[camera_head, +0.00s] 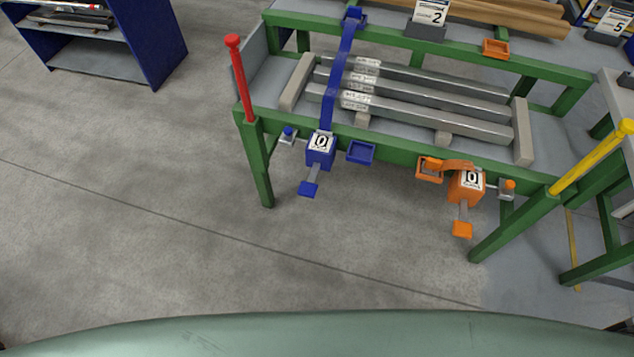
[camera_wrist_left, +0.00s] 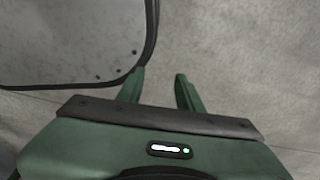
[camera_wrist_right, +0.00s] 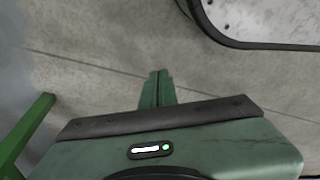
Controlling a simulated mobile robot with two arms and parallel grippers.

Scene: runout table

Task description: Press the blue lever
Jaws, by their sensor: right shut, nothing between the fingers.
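The blue lever (camera_head: 308,188) hangs below a blue ratchet box (camera_head: 320,150) marked 0, on the near side of the green table (camera_head: 400,147). A blue strap (camera_head: 341,75) runs from the box over the metal bars to a blue fitting on the far rail. My left gripper (camera_wrist_left: 160,75) shows in the left wrist view, fingers apart and empty over bare floor. My right gripper (camera_wrist_right: 159,73) shows in the right wrist view, fingers together with nothing between them. Neither gripper is in the head view, so both are away from the lever.
An orange box (camera_head: 466,185) with an orange lever (camera_head: 462,229) sits right of the blue one. A red post (camera_head: 241,80) and a yellow post (camera_head: 592,158) rise at the table's corners. A blue shelf (camera_head: 150,40) stands far left. The floor in front is clear.

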